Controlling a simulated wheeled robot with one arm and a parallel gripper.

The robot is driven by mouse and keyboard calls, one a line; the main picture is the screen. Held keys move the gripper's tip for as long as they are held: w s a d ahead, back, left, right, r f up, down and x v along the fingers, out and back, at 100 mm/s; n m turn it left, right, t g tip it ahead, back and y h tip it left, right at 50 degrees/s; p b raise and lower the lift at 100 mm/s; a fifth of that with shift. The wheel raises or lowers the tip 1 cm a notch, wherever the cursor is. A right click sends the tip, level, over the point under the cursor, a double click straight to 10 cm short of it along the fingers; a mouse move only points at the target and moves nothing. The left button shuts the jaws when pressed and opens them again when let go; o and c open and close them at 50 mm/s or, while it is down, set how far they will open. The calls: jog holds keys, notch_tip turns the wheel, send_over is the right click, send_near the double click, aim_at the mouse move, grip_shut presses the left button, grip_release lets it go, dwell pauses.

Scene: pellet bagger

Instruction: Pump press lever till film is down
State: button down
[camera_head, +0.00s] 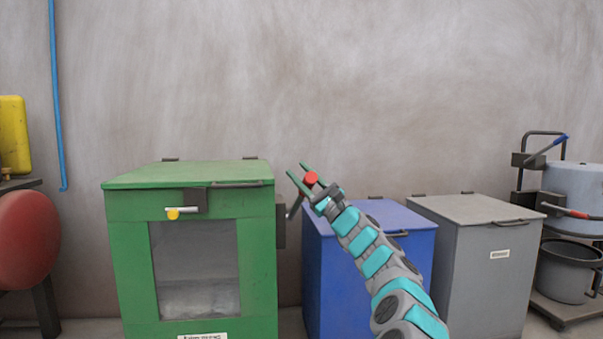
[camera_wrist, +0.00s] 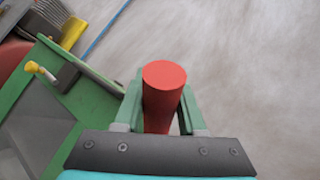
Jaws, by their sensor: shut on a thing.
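The green press box (camera_head: 118,240) stands left of centre with a closed lid and a clear front window (camera_head: 195,255). A pale, whitish layer (camera_head: 198,298) lies low behind the window; I cannot tell whether it is film or pellets. The lever's red grip (camera_head: 311,178) is above the box's right side, and its dark rod (camera_head: 294,208) slopes down toward a dark block (camera_head: 281,226) on that side. My gripper (camera_head: 298,171) is shut on the red grip. In the wrist view the grip (camera_wrist: 164,85) sits between both green fingers.
A yellow-knobbed latch (camera_head: 174,213) sticks out from the box front. A blue bin (camera_head: 325,260) and a grey bin (camera_head: 480,265) stand to the right, both lidded. A pot stand (camera_head: 570,285) is at far right. A red rounded thing (camera_head: 28,240) is at far left.

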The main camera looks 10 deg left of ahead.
dwell(0.3)
jog(key=c, duration=0.5)
grip_release()
jog(key=shift+s+d+f, duration=0.25)
jog(key=shift+d+f, duration=0.05)
jog(key=shift+d, duration=0.25)
jog(key=v, duration=0.6)
jog(key=shift+s+f+b, duration=0.15)
jog(key=shift+f+b, duration=0.1)
jog(key=shift+b, duration=0.05)
